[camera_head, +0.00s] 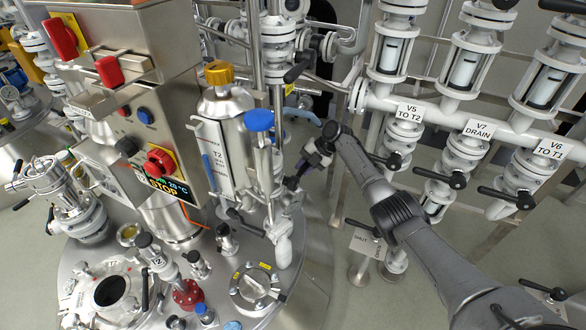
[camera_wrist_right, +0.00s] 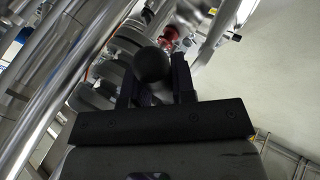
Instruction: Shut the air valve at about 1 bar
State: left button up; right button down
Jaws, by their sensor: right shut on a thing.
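My right gripper (camera_head: 296,180) reaches in from the right beside the slim steel vessel labelled T2 (camera_head: 221,150). In the right wrist view its two dark fingers stand on either side of a round black knob (camera_wrist_right: 152,64), and the gripper is shut on this knob. The knob appears to belong to a valve handle; the rest of that handle is mostly hidden by the gripper. I cannot read which valve it is, and no pressure reading is legible. My left gripper is not in view.
A blue knob (camera_head: 258,120) and a yellow cap (camera_head: 218,72) are close to the left of my arm. A control box with a red STOP button (camera_head: 161,161) stands further left. Valves labelled V5 (camera_head: 409,112), V7 (camera_head: 478,130) and V6 (camera_head: 551,150) line the right.

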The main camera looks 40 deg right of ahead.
jog(key=shift+f, duration=0.3)
jog(key=c, duration=1.3)
grip_release()
jog(key=o, duration=0.4)
jog(key=shift+r, duration=0.1)
jog(key=shift+c, duration=0.2)
jog(key=p+v, duration=0.2)
jog(key=v, duration=1)
jog(key=shift+p, duration=0.4)
jog(key=shift+d, duration=0.15)
